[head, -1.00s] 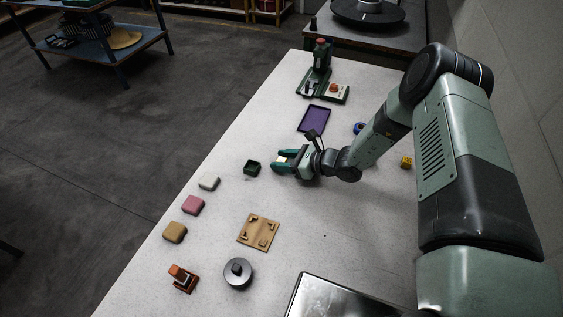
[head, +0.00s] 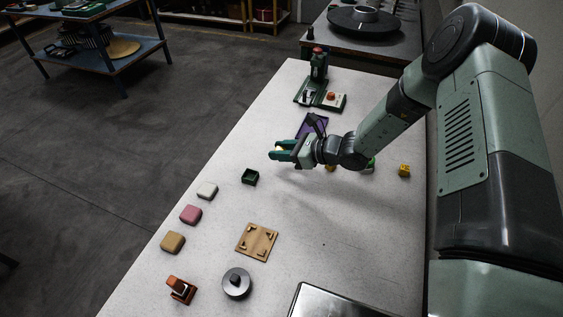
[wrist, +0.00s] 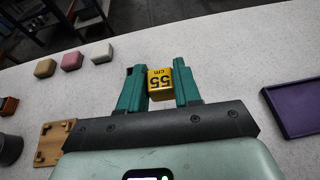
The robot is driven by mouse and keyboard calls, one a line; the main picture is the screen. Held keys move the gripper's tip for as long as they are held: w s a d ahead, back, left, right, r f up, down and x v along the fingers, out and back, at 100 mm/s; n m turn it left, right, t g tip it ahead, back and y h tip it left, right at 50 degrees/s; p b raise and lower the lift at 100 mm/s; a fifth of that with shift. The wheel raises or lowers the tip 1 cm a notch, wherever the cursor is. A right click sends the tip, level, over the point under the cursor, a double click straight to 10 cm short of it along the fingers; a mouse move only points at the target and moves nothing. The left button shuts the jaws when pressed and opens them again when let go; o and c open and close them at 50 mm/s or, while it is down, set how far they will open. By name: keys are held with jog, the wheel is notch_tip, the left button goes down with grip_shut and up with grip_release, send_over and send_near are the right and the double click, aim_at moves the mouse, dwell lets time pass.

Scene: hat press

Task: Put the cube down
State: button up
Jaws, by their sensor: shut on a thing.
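My gripper (head: 274,150) is shut on a yellow cube (wrist: 160,84) with black "55 cm" lettering, which sits between the teal fingers in the wrist view. My gripper also shows in the wrist view (wrist: 159,70). In the head view only a pale bit of the held cube shows between the fingers. The gripper appears to be above the white table (head: 330,235), but its height is hard to judge. A second yellow cube (head: 404,170) sits on the table at the right, beside my arm.
A dark green open box (head: 250,177) is near the gripper's lower left. A purple tray (head: 303,126) lies behind it, partly hidden. White (head: 207,191), pink (head: 190,214) and tan (head: 173,242) blocks line the left edge. A wooden plate (head: 257,241) is nearer. Bare table lies between.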

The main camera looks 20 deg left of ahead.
jog(key=r+v, duration=0.1)
jog(key=v, duration=0.2)
send_over(324, 193)
jog(key=shift+n+g, duration=0.3)
jog(key=shift+g, duration=0.1)
notch_tip(324, 193, down, 5)
jog(key=shift+r, duration=0.15)
jog(key=shift+f, duration=2.6)
jog(key=shift+f, duration=0.15)
jog(key=o, duration=1)
